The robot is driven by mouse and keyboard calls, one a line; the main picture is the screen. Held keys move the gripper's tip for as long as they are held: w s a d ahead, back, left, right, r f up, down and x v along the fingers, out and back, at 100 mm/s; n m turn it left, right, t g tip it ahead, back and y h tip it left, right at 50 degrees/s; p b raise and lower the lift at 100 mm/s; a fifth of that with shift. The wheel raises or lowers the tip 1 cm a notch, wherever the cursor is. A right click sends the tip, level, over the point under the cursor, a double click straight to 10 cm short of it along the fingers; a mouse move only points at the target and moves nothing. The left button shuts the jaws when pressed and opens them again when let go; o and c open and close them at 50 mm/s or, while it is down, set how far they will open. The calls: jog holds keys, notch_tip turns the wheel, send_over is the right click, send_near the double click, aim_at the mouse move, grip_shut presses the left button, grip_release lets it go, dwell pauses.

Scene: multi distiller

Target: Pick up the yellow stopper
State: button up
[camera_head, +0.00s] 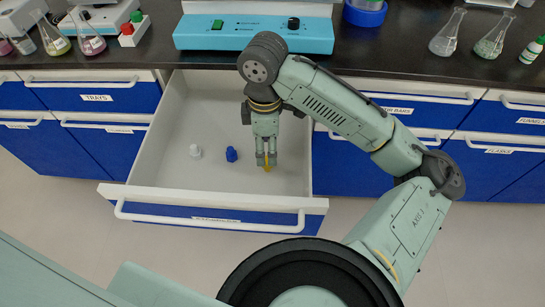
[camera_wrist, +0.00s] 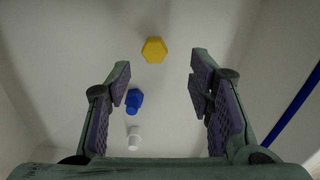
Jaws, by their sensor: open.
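The yellow stopper (camera_head: 267,168) lies in the open white drawer, mostly hidden behind my gripper in the head view. In the wrist view the yellow stopper (camera_wrist: 154,50) shows its hexagonal top, beyond and between my fingers, with nothing touching it. My gripper (camera_head: 266,160) points down into the drawer. In the wrist view my gripper (camera_wrist: 160,85) is open and empty, with dark ridged pads apart on either side.
Glassware and a blue device (camera_head: 253,35) stand on the dark counter above. The drawer floor is otherwise clear.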

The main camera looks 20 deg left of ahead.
aim_at(267, 160)
notch_tip(267, 160, down, 3)
jog(key=shift+f, duration=0.1)
jog(key=shift+w+a+f+p, duration=0.1)
jog(key=shift+w+f+p, duration=0.15)
jog(key=shift+f, duration=1.05)
jog(key=shift+w+f+p, duration=0.1)
jog(key=shift+f+p, duration=0.2)
jog(key=shift+f, duration=1)
jog(key=shift+c, duration=0.5)
jog(key=c, duration=0.7)
jog(key=shift+c, duration=0.2)
